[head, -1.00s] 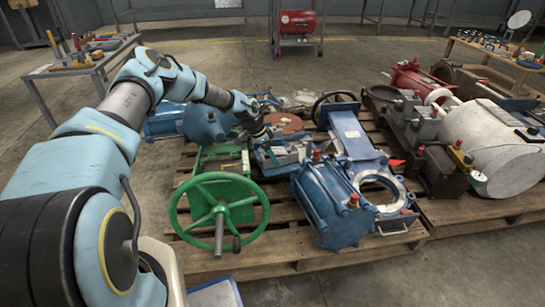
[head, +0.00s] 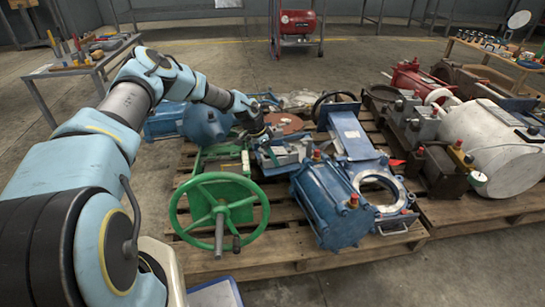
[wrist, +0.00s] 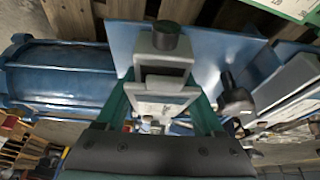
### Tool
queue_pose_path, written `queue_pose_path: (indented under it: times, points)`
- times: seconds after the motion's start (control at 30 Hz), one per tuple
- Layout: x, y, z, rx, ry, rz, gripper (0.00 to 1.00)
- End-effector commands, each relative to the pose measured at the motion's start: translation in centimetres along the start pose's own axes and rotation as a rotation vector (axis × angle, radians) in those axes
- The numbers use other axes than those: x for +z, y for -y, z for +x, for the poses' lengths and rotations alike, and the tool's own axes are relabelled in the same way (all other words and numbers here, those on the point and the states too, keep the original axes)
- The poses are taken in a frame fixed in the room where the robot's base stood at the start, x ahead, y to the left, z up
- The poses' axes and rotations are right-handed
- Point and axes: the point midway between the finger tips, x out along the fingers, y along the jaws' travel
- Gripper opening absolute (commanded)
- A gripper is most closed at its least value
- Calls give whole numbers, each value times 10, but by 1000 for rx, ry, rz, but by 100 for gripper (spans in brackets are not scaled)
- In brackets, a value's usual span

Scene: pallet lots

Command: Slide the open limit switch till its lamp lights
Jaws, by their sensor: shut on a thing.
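My gripper (head: 258,136) is over the middle of the near pallet, behind the green handwheel. In the wrist view its two green fingers (wrist: 165,103) are shut on a grey box-shaped switch (wrist: 158,65), one finger on each side. The switch has a round black cap on top and a pale label on its face. It stands against a blue plate (wrist: 208,50). No lit lamp can be made out on it. In the head view the switch is small and partly hidden by my gripper, among grey and blue parts.
A green handwheel (head: 219,212) stands in front of my gripper. A blue valve body (head: 330,205) with red caps lies to the right. A blue cylinder (head: 205,125) lies behind and left; a blue cylinder (wrist: 60,75) also fills the wrist view's left. The wooden pallet (head: 285,255) has bare slats in front.

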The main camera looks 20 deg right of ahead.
Motion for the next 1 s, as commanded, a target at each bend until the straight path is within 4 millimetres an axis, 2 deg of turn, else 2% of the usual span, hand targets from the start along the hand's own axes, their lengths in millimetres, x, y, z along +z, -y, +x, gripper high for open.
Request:
queue_pose_path:
  times: [0.2,0.43,0.47,0.7,1.0]
  points:
    - [2,9,2,-2,2,0,0]
    - [1,9,0,-2,1,0,0]
    - [1,9,0,-2,1,0,71]
    - [0,8,0,-1,0,0,98]
    - [0,8,-4,0,0,0,98]
